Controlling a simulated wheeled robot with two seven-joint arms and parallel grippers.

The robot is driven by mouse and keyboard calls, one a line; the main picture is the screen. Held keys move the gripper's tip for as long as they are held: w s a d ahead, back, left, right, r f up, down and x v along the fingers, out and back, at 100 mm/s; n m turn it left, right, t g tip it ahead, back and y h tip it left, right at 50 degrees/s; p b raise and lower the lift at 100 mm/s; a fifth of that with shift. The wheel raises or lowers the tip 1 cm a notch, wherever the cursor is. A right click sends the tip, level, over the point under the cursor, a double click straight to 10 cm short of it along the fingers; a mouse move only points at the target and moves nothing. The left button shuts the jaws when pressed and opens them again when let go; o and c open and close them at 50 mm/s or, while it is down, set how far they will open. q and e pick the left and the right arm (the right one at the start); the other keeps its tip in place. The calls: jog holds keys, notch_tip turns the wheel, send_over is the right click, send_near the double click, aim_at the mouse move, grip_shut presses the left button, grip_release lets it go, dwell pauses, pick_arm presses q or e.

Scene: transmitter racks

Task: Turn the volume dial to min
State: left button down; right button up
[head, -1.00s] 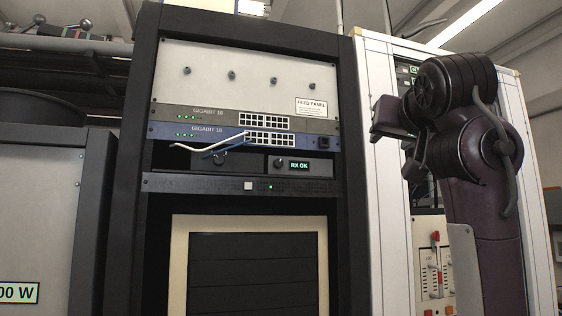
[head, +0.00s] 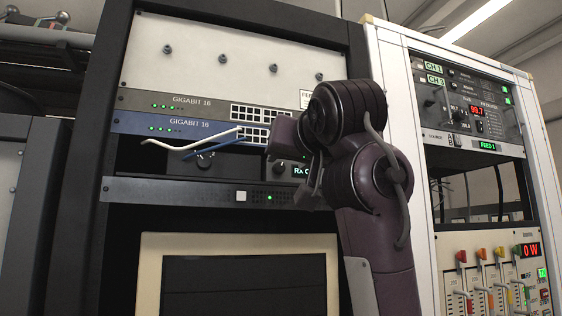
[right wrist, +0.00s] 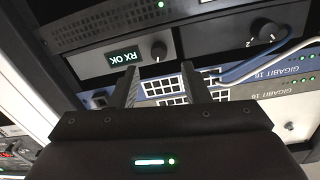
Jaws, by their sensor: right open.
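A dark round dial (head: 279,169) sits on the small panel with the RX OK display (head: 301,171) in the left rack. In the right wrist view, which is upside down, the same dial (right wrist: 158,50) stands beside the RX OK display (right wrist: 124,57). My right gripper (right wrist: 160,72) is open and empty, its two fingers pointing towards that panel, with the dial just beyond the gap between the fingertips. The fingers appear apart from the dial. A second dark knob (right wrist: 265,30) is on the neighbouring panel. No volume label is legible. My left gripper is out of view.
White and blue cables (head: 190,145) hang from the blue switch (head: 185,125) in front of the neighbouring panel. A grey strip with a white button (head: 241,196) lies below. A white rack (head: 400,150) with displays and coloured sliders stands at right.

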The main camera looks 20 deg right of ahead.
aim_at(281, 167)
jog(key=w, duration=0.1)
jog(key=w+p, duration=0.1)
jog(key=shift+w+d+r, duration=0.1)
jog(key=shift+w+r, duration=0.15)
jog(key=shift+w, duration=0.05)
jog(key=shift+w+f+p, duration=0.2)
jog(key=shift+w+p, duration=0.15)
jog(key=shift+w, duration=0.95)
jog(key=shift+s, duration=0.1)
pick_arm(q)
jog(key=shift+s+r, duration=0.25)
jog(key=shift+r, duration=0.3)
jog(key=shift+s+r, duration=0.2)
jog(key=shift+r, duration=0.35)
pick_arm(e)
grip_shut()
